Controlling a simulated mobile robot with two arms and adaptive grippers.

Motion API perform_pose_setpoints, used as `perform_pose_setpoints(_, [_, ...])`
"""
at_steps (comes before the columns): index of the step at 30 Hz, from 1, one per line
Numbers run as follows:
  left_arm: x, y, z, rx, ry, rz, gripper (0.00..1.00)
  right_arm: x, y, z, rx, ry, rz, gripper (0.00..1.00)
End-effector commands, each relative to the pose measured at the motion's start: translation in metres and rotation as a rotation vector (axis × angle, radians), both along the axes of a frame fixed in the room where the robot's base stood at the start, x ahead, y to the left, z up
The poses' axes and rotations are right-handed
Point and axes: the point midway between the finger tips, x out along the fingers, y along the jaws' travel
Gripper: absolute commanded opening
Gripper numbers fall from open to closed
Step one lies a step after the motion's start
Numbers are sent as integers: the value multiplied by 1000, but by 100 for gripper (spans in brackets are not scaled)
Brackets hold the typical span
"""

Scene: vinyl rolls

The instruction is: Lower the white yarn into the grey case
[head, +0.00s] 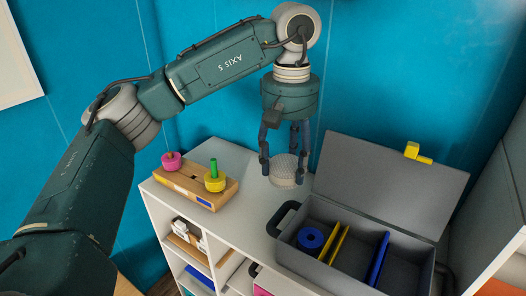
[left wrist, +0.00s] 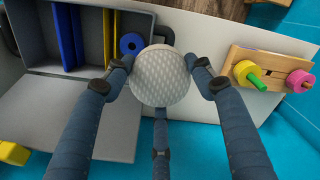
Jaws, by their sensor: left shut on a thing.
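The white yarn (head: 286,170) is a pale, textured ball held between the fingers of my left gripper (head: 283,165). In the left wrist view the yarn (left wrist: 160,76) sits between the three fingers of the gripper (left wrist: 160,82). The grey case (head: 335,238) stands open on the white cabinet, its lid tilted back. The yarn is to the left of the case in the head view, not over its inside. A blue roll (head: 310,240) lies in the case's left compartment, beside a yellow divider (head: 338,244); a blue divider (head: 379,258) stands farther right. My right gripper is not in view.
A wooden stand (head: 197,186) with a pink roll (head: 171,161) and a yellow roll (head: 215,181) on a green peg is on the left of the cabinet top (head: 245,208). A yellow piece (head: 417,154) sits at the lid's upper edge. A black handle (head: 282,217) juts from the case's left side.

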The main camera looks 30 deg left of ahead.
Motion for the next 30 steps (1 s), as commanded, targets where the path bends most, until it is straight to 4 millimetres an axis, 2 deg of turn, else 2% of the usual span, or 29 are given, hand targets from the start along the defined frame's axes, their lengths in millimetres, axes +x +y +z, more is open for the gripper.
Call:
perform_pose_setpoints(3, [0, -26, 2, -1, 1, -5, 29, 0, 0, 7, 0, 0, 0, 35])
perform_pose_setpoints(14, [0, -97, -2, 0, 0, -4, 29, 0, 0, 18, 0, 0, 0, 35])
perform_pose_setpoints(30, [0, -202, -30, 0, 1, -3, 29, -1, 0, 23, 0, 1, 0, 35])
